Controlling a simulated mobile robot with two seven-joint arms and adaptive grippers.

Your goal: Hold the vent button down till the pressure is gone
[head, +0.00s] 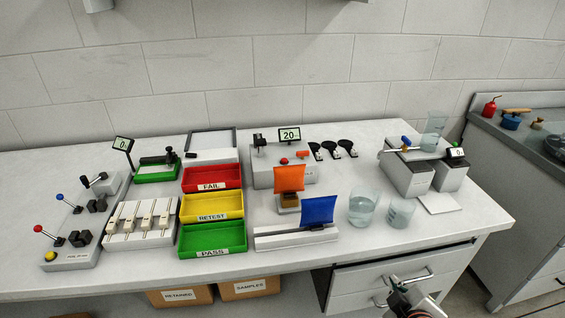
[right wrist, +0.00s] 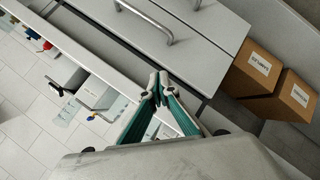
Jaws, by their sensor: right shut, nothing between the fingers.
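A grey test unit (head: 262,178) stands at the back middle of the bench. Its small display (head: 290,134) reads 20. A red button (head: 284,161) sits on its top, with an orange part (head: 302,155) to the right; I cannot read which is the vent button. My right gripper (head: 396,281) is low in the head view, in front of the bench drawers and well apart from the unit. In the right wrist view its fingers (right wrist: 153,90) are together and empty. My left gripper is not in view.
Fail, retest and pass trays (head: 245,237) stand left of the unit. Glass beakers (head: 362,207) stand to the right. Drawer handles (head: 410,278) stick out below the bench edge.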

